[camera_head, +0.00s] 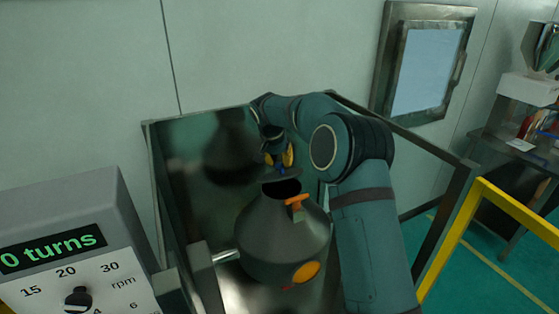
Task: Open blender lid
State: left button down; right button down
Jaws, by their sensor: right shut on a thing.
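The blender is a dark grey, cone-shouldered vessel (272,235) with an orange latch (297,201) near its top and an orange round part (306,272) low on its front. Its dark round mouth (281,189) shows open. My right gripper (278,160), with yellow-orange fingers, points down just above and behind the mouth. It is shut on the lid (290,173), a thin dark disc apart from the mouth on the near side; its far edge is hard to make out. My left gripper is out of view.
The vessel sits inside a metal-walled frame (160,170). A control box (75,225) with a "0 turns" display and rpm dial stands at the left. A yellow rail (460,235) runs at the right, with a bench (525,150) behind. A window (425,65) is in the wall.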

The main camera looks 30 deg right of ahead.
jog(key=shift+s+d+f, duration=0.1)
jog(key=shift+f, duration=0.05)
dwell(0.6)
jog(key=c, duration=0.6)
grip_release()
jog(key=shift+d+f, duration=0.1)
jog(key=shift+d, duration=0.05)
jog(key=shift+a+r, duration=0.2)
jog(key=shift+r, duration=0.2)
jog(key=v, duration=1.1)
jog(key=shift+a+r, duration=0.1)
jog(key=shift+r, duration=0.05)
